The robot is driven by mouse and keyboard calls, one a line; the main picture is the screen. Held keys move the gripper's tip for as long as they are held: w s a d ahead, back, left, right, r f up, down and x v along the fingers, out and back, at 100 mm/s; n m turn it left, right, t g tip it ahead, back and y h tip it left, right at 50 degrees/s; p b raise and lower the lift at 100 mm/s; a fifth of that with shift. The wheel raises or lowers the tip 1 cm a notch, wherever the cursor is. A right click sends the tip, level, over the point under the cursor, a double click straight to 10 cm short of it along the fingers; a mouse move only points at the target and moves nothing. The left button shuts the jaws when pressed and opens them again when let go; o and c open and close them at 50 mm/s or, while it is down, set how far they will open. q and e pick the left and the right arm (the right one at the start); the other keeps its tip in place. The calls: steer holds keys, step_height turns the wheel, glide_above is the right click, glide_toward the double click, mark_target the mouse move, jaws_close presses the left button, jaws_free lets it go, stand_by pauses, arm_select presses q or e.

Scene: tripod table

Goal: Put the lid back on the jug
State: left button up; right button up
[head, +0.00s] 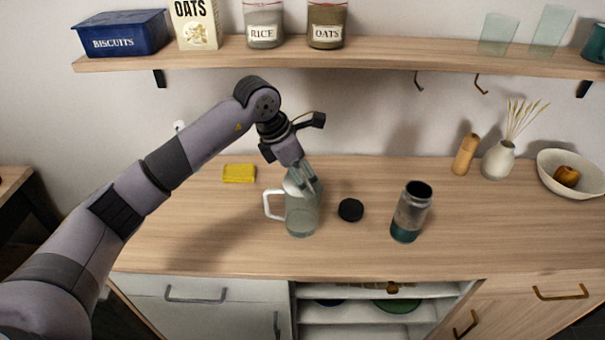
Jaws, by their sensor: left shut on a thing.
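The clear glass jug (302,219) stands upright on the wooden counter, with its white handle to the left. My left gripper (306,187) is at the jug's top, pointing down, and is shut on a pale lid (291,187). The gripper hides much of this lid, and I cannot tell whether it is seated on the rim or just above it. A black round lid (351,210) lies on the counter just right of the jug. My right gripper is out of view.
An open grey-and-teal flask (409,215) stands to the right. A yellow sponge (239,173) lies behind left. A wooden mill (465,154), a white vase (498,160) and a bowl (577,187) stand at the back right. A loaded shelf (380,55) runs above. The counter's front left is clear.

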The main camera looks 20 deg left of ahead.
arm_select(q)
steer(key=o, duration=1)
steer(key=shift+o, duration=1)
steer(key=shift+r+p, duration=1.9)
steer(key=shift+r, duration=1.65)
jaws_close()
